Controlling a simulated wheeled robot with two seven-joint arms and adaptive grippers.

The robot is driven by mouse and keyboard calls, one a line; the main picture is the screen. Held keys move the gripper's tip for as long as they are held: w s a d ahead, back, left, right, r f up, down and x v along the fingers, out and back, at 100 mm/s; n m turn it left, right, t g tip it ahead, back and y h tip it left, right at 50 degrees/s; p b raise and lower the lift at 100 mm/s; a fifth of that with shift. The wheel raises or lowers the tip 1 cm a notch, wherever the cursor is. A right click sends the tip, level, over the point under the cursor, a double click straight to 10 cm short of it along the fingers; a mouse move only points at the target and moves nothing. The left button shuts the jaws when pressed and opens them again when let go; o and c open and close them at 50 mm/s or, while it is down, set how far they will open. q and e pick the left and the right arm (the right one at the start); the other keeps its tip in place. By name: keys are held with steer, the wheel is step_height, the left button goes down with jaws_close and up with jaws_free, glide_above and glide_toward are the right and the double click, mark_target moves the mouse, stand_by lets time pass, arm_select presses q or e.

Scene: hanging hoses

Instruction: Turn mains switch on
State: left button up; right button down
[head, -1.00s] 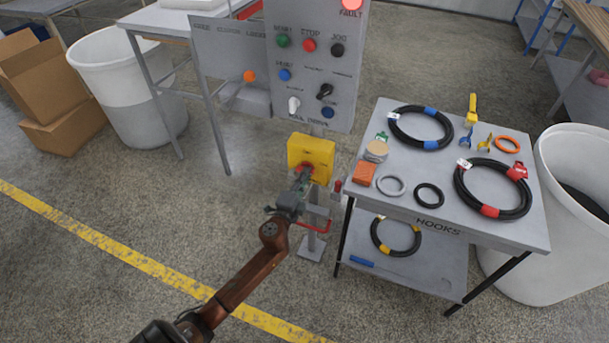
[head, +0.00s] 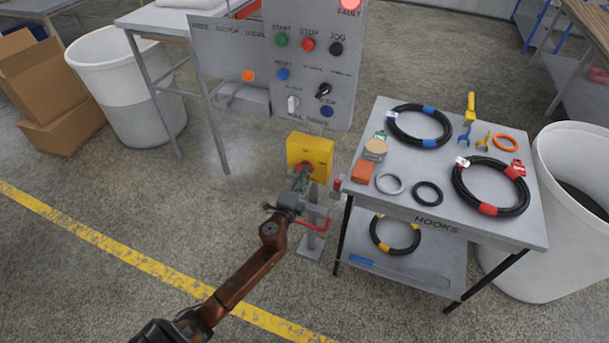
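A yellow box (head: 311,153), which looks like the mains switch, sits on a grey post below the grey control panel. A small red part shows on its front, mostly hidden behind my gripper. My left gripper (head: 302,179) is right in front of the box, at or touching the red part; its fingers are too small and covered to tell open from shut. A red bar (head: 312,226) sticks out from the post below the gripper. My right gripper is not in view.
The control panel (head: 307,100) has coloured buttons, knobs and a lit red FAULT lamp. A grey hook table (head: 450,225) with hoses and rings stands close on the right. White bins (head: 130,100) stand at both sides.

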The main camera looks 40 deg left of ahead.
arm_select(q)
steer(key=shift+o, duration=0.9)
steer(key=v, duration=1.2)
steer(key=shift+r, duration=0.1)
